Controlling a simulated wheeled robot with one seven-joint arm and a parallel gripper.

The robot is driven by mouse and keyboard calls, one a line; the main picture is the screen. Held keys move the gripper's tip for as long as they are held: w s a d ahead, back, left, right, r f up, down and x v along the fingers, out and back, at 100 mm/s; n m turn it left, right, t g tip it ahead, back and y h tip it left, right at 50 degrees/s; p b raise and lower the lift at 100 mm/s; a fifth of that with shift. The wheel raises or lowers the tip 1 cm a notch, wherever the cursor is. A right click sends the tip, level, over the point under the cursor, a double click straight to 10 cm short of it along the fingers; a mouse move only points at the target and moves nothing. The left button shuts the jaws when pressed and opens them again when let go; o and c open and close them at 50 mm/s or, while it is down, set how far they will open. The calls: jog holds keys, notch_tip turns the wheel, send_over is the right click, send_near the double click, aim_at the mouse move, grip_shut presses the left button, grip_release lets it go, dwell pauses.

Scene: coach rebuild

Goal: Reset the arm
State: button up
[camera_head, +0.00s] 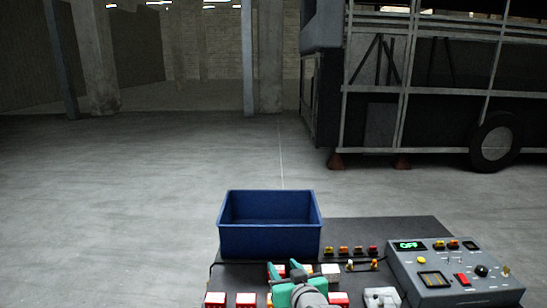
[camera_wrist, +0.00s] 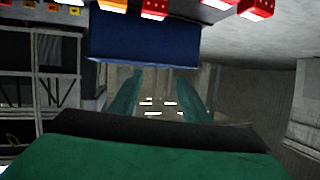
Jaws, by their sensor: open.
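My gripper (camera_head: 285,270) shows at the bottom middle of the head view, with green fingers over the near part of the dark worktable (camera_head: 390,232). In the wrist view my gripper (camera_wrist: 160,85) has its two green fingers apart, with nothing between them. The wrist picture looks upside down, with the far hall and ceiling lights between the fingers. The blue bin (camera_head: 270,240) stands just beyond my gripper and looks empty inside. The bin also shows at the top of the wrist view (camera_wrist: 145,37). The rest of my arm is mostly hidden.
A grey control box (camera_head: 455,278) with a green "OFF" display stands at the right of the table. A bus frame (camera_head: 420,90) stands at the back right. The floor at left is clear.

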jog(key=s+a+f+m+t+h, duration=0.1)
jog(key=s+a+f+m+h, duration=0.2)
jog(key=s+f, duration=1.95)
jog(key=s+r+h, duration=0.1)
jog(key=s+r, duration=0.1)
jog(key=s, duration=2.5)
jog(key=shift+r+t, duration=0.3)
jog(key=shift+t, duration=0.1)
